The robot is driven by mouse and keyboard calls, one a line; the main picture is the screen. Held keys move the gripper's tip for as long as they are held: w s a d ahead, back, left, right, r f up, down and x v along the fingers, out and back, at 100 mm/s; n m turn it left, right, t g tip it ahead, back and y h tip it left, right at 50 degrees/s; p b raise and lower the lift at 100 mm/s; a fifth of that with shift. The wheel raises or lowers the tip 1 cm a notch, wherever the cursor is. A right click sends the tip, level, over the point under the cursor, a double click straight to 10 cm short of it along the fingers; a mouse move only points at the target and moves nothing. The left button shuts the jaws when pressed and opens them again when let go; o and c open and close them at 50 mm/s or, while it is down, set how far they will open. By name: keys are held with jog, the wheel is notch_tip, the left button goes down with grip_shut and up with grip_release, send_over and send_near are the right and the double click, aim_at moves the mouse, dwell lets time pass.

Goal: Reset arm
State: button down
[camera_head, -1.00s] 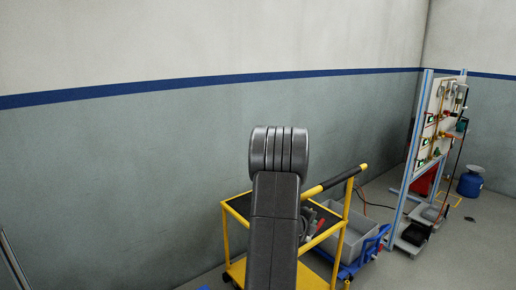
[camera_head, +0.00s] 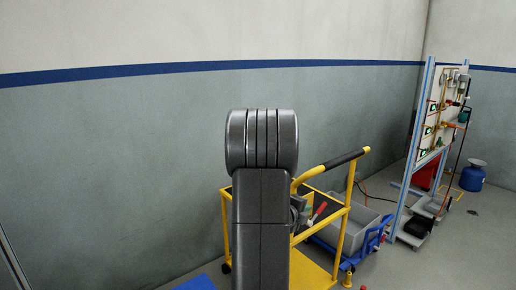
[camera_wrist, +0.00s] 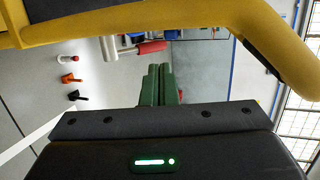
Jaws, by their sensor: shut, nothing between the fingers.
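My gripper (camera_wrist: 160,85) shows in the wrist view, with its two green fingers together and nothing between them. In the head view my raised dark arm stands in the middle and hides part of the yellow cart; the fingers cannot be made out there. In the wrist view a yellow bar (camera_wrist: 130,25) crosses close beyond the fingers, and a red-handled tool (camera_wrist: 140,48) shows just past them. I cannot tell how far the fingers are from either.
A yellow cart (camera_head: 345,235) with a black-gripped handle stands behind my arm. A grey crate (camera_head: 335,238) on a blue dolly (camera_head: 370,240) is to its right.

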jog(key=shift+v, duration=2.55)
